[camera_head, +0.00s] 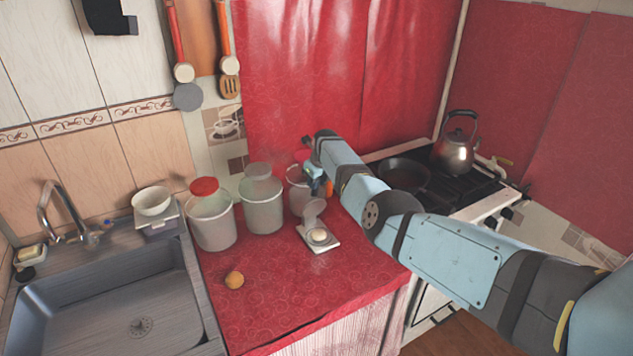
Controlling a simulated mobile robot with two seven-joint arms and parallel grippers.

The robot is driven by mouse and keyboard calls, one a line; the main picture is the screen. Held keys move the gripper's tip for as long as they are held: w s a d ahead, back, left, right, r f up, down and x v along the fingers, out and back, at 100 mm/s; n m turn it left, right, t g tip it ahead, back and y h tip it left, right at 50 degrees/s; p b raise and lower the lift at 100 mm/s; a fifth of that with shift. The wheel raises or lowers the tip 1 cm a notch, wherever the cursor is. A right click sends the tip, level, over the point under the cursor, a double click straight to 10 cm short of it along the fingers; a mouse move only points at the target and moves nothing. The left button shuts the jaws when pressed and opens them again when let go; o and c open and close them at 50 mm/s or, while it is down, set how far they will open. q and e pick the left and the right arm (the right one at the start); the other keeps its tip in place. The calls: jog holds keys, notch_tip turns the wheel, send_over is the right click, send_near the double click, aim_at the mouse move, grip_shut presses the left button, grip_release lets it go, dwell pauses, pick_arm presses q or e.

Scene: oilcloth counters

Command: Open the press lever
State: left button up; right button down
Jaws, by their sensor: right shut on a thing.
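A small white press (326,242) stands on the red oilcloth counter, with a pale round thing in its base. Its grey-white lever (313,210) is tilted up from the base at the back. My right gripper (316,191) is at the upper end of the lever and appears shut on it. The fingertips are small and partly hidden, so the exact contact is hard to see. My left gripper is not in view.
A container (298,190) stands close behind my right gripper, beside a clear canister (261,205) and a red-lidded canister (212,220). A round brown thing (234,280) lies on the counter (285,300), whose front is mostly free. A pan (404,175) and kettle (454,150) are right.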

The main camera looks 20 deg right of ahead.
jog(key=shift+s+f, duration=0.1)
jog(key=shift+f, duration=0.05)
jog(key=c, duration=0.9)
grip_release()
jog(key=shift+r+p, duration=0.3)
jog(key=shift+r, duration=0.25)
jog(key=shift+p+v, duration=0.5)
jog(key=shift+v, duration=0.7)
jog(key=shift+b+v, duration=0.35)
jog(key=shift+v, duration=4.85)
jog(key=shift+s+d+f, duration=0.1)
jog(key=shift+s+d, duration=0.05)
jog(key=shift+s, duration=0.05)
